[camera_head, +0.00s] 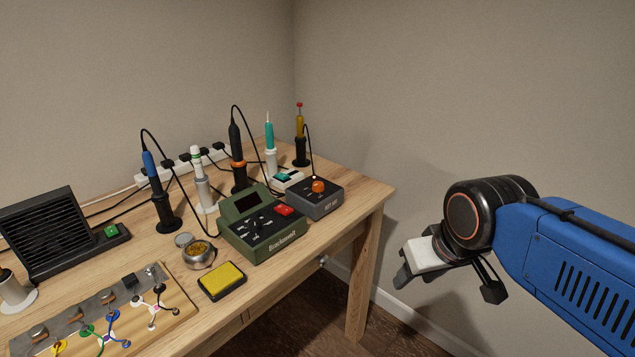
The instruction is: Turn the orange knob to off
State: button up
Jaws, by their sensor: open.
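The orange knob (318,186) sits on top of a dark grey box (315,203) near the right end of the wooden table. A small red spot shows just behind the knob. My gripper (447,290) is open and empty, off the table's right side and well apart from the knob. The knob's pointer mark and its off mark are too small to make out.
Left of the box stands a green soldering station (262,232) with a red switch. Several upright irons in stands, with looping cables, rise behind. A yellow sponge (222,280) lies in front. The floor beyond the table's right edge is clear.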

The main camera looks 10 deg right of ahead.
jog(key=w+a+r+m+g, duration=0.1)
jog(key=w+a+r+m, duration=0.1)
jog(key=w+r, duration=0.55)
jog(key=w+a+r+m+g, duration=0.1)
jog(key=w+a+r+g, duration=0.15)
jog(key=w+r, duration=0.5)
jog(key=m+g, duration=0.2)
jog(key=m, duration=0.2)
send_near(318, 184)
jog(key=shift+h, duration=0.3)
jog(key=f, duration=0.8)
jog(key=shift+s+a, duration=0.1)
jog(key=shift+s, duration=0.1)
jog(key=shift+c, duration=0.2)
jog(key=shift+n, duration=0.3)
grip_shut()
